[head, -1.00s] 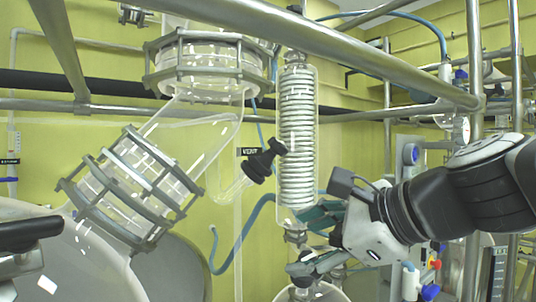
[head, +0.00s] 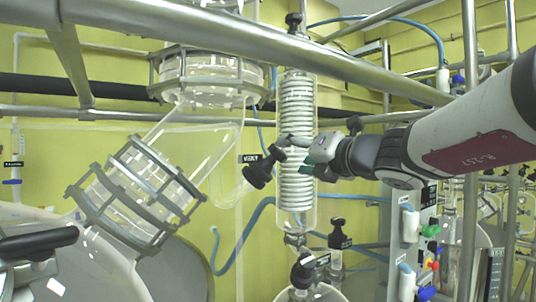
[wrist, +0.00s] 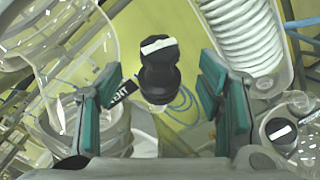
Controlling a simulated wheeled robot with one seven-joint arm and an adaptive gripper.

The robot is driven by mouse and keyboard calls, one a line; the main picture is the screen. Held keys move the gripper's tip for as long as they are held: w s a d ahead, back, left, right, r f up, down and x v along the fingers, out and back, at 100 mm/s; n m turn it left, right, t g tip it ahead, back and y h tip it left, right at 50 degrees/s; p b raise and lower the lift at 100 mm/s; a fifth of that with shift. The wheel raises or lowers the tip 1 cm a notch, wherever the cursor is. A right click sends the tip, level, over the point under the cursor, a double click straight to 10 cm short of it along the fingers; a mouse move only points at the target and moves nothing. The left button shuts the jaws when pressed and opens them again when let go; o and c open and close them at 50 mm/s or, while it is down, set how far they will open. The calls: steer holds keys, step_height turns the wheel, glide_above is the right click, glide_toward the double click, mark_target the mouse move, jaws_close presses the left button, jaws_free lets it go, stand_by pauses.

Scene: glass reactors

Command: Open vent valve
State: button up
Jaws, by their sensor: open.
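The vent valve is a black knob (head: 262,168) on a bent glass side tube, left of the coiled condenser in the head view. A small dark label is beside it. In the wrist view the knob (wrist: 158,66) has a white mark on top and lies ahead, centred between the fingers. My gripper (head: 290,155) is open just right of the knob, in front of the condenser. In the wrist view its teal finger pads (wrist: 165,105) stand wide apart, with nothing held. The left finger partly covers the VENT label (wrist: 122,92). Whether a finger touches the knob cannot be told.
The glass condenser (head: 297,95) with its white coil stands close behind my gripper. A steel rail (head: 300,47) crosses above. Other black knobs (head: 303,271) sit lower down, one of them also at right in the wrist view (wrist: 281,131). Clamped glass pipework (head: 140,190) is at left.

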mark_target(284, 153)
steer(key=x, duration=0.7)
steer(key=shift+w+a, duration=0.25)
steer(key=shift+w, duration=0.1)
steer(key=c, duration=1.2)
